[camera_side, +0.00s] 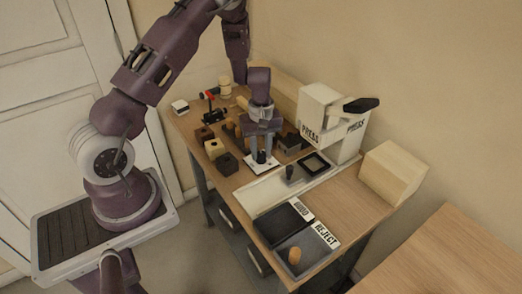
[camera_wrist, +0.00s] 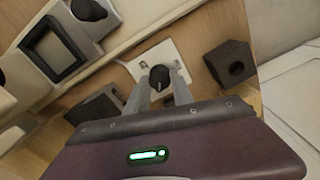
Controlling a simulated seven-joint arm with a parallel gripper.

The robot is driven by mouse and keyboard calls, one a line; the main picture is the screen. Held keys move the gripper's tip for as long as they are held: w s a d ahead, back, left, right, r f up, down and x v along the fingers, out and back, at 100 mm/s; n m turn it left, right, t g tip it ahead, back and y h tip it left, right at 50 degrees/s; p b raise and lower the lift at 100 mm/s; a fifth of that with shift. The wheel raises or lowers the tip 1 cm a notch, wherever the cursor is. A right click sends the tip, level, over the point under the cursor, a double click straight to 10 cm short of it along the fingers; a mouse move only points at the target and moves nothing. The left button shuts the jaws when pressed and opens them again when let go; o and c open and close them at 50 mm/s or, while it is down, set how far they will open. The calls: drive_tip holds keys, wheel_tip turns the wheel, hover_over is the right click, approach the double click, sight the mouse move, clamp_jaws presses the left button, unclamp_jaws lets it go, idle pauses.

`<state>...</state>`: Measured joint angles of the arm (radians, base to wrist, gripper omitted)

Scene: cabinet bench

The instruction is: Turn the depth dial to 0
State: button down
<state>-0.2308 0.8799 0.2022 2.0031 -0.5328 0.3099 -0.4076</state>
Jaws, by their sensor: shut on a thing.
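The depth dial (camera_side: 261,157) is a small black knob on a white plate (camera_side: 252,166) lying on the bench in front of the press. In the wrist view the dial (camera_wrist: 159,76) stands in the middle of its white plate (camera_wrist: 143,68), between my fingers. My gripper (camera_side: 263,152) points down over the plate and is shut on the dial. In the wrist view my gripper (camera_wrist: 162,84) has one finger on each side of the knob. The dial's marks are too small or hidden to read.
Trays marked for sorting, including REJECT (camera_side: 303,258), lie at the front right. Several dark and wooden blocks (camera_side: 227,164) stand to the left. A pale box (camera_side: 392,172) is at the right.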

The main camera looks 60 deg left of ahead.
sight(261, 153)
drive_tip(key=shift+w+a+n, duration=0.1)
drive_tip(key=shift+n, duration=0.2)
drive_tip(key=c, duration=1.1)
unclamp_jaws()
wheel_tip(261, 153, up, 7)
drive_tip(key=shift+r, duration=0.1)
